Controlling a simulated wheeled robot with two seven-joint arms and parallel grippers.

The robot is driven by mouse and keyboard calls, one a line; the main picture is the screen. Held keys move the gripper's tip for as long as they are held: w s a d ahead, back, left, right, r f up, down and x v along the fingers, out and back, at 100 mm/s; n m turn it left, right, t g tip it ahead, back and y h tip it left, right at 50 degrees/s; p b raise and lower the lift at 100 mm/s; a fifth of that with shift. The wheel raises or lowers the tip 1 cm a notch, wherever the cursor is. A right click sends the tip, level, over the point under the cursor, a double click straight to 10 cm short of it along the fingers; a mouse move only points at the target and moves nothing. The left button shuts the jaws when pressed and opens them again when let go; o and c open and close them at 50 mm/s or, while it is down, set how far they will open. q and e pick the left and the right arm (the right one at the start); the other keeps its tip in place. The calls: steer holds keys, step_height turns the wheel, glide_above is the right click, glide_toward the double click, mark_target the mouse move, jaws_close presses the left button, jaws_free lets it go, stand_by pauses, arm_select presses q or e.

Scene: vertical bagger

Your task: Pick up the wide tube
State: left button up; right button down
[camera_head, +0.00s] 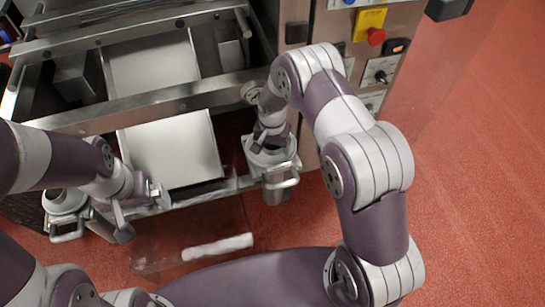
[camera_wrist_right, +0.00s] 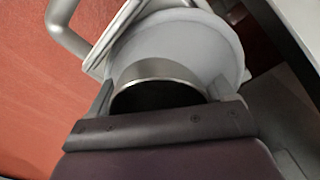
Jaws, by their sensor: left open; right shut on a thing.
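A metal tube (camera_head: 271,156) with a pale round collar and a loop handle is at the right end of the machine's lower front rail. In the right wrist view, the tube's round rim (camera_wrist_right: 160,72) and dark opening sit between my fingers. My right gripper (camera_head: 270,140) is shut on this tube from above. A second, similar tube (camera_head: 64,202) with a loop handle is at the left end. My left gripper (camera_head: 140,212) is open and empty, to the right of that second tube. I cannot tell from the widths which tube is the wide one.
The steel machine frame (camera_head: 150,105) with pale sloping panels (camera_head: 172,150) stands behind both grippers. A control panel with a red button (camera_head: 376,37) is at the upper right. A white roll-like thing (camera_head: 218,246) lies low in front. The red floor at right is clear.

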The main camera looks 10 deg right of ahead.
steer(key=shift+w+r+p, duration=0.1)
steer(key=shift+r+p, duration=0.3)
steer(key=shift+r, duration=1.55)
steer(key=shift+s+f, duration=0.1)
steer(key=shift+s, duration=0.25)
steer(key=s+p, duration=0.1)
steer(key=s, duration=1.6)
steer(key=shift+s+d+f+p, duration=0.25)
steer(key=shift+d+p, duration=0.05)
steer(key=shift+p, duration=0.1)
steer(key=shift+f, duration=0.1)
steer(key=shift+w, duration=0.2)
